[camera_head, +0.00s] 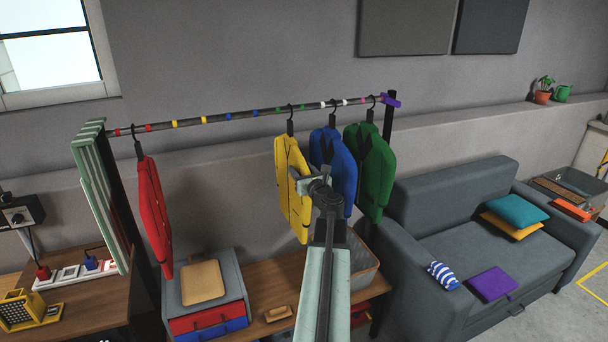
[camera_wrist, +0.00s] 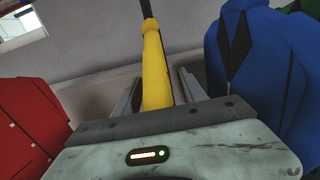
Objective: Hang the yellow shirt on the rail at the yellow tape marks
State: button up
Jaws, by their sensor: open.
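The yellow shirt (camera_head: 292,187) hangs upright by its black hanger (camera_head: 290,127) on the rail (camera_head: 262,112). Its hook is between the green tape marks. The yellow tape marks (camera_head: 189,122) are farther left, with no hanger between them. My gripper (camera_head: 308,184) is open at the shirt's right edge. In the wrist view, the yellow shirt (camera_wrist: 156,70) shows edge-on between the two spread fingers (camera_wrist: 160,92), with a gap visible on the right. Contact on the left is unclear.
The red shirt (camera_head: 154,212) hangs at the left, the blue shirt (camera_head: 333,165) and green shirt (camera_head: 371,170) close by on the right. A bench with a drawer box (camera_head: 207,300) is below. The rail is free between red and yellow shirts.

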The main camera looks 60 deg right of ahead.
grip_shut()
jog(key=shift+r+p, duration=0.4)
jog(key=shift+f, duration=0.15)
jog(key=shift+f+b, duration=0.3)
jog(key=shift+b, duration=0.1)
grip_release()
jog(key=shift+s, duration=0.1)
